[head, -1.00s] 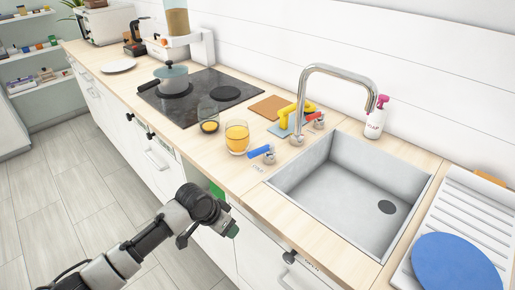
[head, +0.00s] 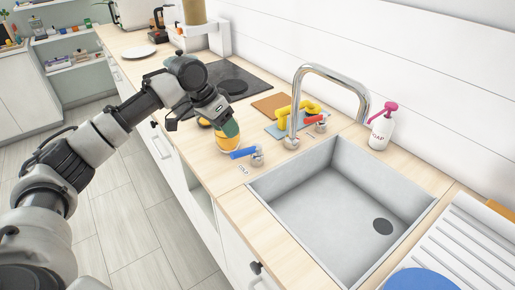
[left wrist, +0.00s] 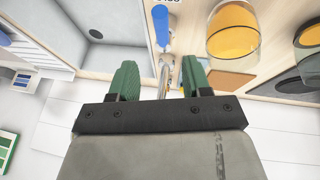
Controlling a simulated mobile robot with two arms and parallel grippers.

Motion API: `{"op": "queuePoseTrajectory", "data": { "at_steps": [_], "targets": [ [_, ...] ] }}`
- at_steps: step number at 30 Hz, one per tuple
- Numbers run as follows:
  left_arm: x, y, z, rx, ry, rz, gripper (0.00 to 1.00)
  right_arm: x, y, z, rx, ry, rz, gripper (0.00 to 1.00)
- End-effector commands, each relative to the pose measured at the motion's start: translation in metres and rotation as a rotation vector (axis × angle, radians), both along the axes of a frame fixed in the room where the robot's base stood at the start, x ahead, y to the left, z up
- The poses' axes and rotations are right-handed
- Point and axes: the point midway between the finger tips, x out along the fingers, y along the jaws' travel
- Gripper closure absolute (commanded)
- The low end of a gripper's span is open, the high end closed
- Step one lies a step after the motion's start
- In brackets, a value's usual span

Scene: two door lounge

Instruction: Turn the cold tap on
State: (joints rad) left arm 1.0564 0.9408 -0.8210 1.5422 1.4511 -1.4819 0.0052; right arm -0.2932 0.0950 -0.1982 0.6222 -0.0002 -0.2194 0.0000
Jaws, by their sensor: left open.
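The cold tap has a blue lever (head: 243,153) on a short metal base at the near left corner of the sink. The blue lever also shows in the left wrist view (left wrist: 161,27), near the top and between the lines of my fingers. The hot tap's red lever (head: 313,119) is on the far side of the curved metal spout (head: 330,72). My left gripper (head: 229,128) is above the counter, just behind and above the blue lever and apart from it. In the left wrist view its green fingers (left wrist: 160,80) are spread with nothing held. My right gripper is out of view.
A glass of orange drink (head: 227,145) stands close beneath my left gripper, partly hidden by it. The sink (head: 340,205) is empty. A soap bottle (head: 381,130) and a yellow item (head: 283,119) stand near the spout. The hob (head: 240,80) lies behind my left arm.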

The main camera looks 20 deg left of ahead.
Motion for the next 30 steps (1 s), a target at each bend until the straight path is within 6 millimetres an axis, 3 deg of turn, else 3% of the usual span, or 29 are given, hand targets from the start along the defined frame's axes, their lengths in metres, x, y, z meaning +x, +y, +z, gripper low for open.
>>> {"op": "queuePoseTrajectory", "data": {
  "at_steps": [5,12,18,30],
  "targets": [
    [0.005,-0.006,-0.017,-0.003,0.004,0.002,0.52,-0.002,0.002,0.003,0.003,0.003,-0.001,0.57],
    [0.016,-0.021,-0.058,-0.003,0.003,0.002,0.52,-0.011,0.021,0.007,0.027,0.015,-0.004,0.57],
    [0.024,-0.031,-0.085,-0.003,0.002,0.003,0.52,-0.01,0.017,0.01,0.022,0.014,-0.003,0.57],
    [0.027,-0.034,-0.096,-0.001,0.0,0.002,0.52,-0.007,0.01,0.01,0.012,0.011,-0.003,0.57]
  ]
}}
